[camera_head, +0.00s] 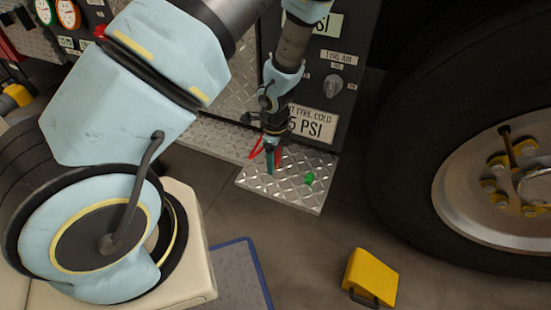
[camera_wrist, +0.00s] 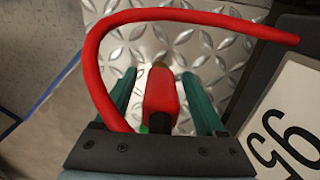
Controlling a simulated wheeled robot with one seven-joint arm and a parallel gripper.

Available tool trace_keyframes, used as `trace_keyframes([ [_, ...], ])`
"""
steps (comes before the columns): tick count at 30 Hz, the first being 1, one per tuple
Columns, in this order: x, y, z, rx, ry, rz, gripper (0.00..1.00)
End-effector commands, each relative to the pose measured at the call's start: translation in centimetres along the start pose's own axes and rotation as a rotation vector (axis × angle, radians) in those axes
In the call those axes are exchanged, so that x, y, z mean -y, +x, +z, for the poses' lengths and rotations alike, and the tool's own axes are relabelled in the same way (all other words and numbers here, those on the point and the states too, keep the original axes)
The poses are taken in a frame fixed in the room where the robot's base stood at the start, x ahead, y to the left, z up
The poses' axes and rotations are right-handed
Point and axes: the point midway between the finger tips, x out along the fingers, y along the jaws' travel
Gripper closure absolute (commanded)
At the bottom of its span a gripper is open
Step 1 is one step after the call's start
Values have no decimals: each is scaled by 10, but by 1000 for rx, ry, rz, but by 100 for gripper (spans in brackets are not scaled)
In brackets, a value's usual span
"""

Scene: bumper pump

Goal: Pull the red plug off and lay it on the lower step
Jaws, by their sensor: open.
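The red plug (camera_wrist: 160,98), with a brass-coloured tip and a red hose (camera_wrist: 190,18) curving around it, lies between my fingers in the wrist view. Gaps show on both sides of it. My gripper (camera_wrist: 160,85) is open, with teal fingers either side of the plug. In the head view my gripper (camera_head: 272,167) points down over the lower step (camera_head: 290,197), a diamond-plate tread, and red shows beside the fingers. I cannot tell whether the plug touches the step.
A small green piece (camera_head: 309,178) lies on the step, right of my gripper. A dark panel with gauges and PSI labels (camera_head: 312,123) stands behind. A large tyre (camera_head: 400,120) is at the right. A yellow block (camera_head: 370,277) and a blue-edged mat (camera_head: 235,275) lie on the floor.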

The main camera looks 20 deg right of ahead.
Motion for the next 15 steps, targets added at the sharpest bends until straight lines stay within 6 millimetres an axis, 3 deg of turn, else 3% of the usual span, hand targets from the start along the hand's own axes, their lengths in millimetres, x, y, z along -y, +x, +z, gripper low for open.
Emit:
trace_keyframes([
  [8, 0, -8, 0, 0, 1, 0, 28],
  [15, 0, -53, 0, 0, 2, -2, 28],
])
